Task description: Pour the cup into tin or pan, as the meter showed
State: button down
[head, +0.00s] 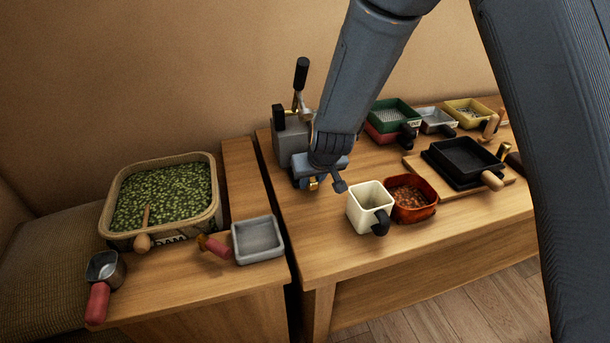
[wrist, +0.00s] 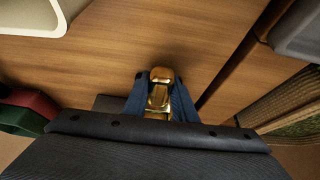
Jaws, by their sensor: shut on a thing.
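My gripper (head: 315,184) hangs low over the right-hand table, beside a grey lever device (head: 290,135). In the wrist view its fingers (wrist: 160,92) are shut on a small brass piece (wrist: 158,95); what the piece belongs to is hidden. The cream square cup (head: 360,212) with a black handle stands upright on the table, right of my gripper and apart from it. Its inside looks pale; its contents cannot be told. A red tin (head: 414,214) with brown bits stands beside the cup. A black square pan (head: 463,158) sits on a wooden board further right.
On the left table are a tub (head: 217,172) of green pellets, a grey tray (head: 257,240) and a red-handled metal scoop (head: 104,268). A gap (head: 280,215) separates the tables. Green (head: 393,108), silver (head: 436,120) and yellow (head: 466,108) containers stand at the back. The right table's front is clear.

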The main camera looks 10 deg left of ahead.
jog(key=shift+r, duration=0.15)
jog(key=shift+r+p, duration=2.4)
jog(key=shift+p, duration=0.05)
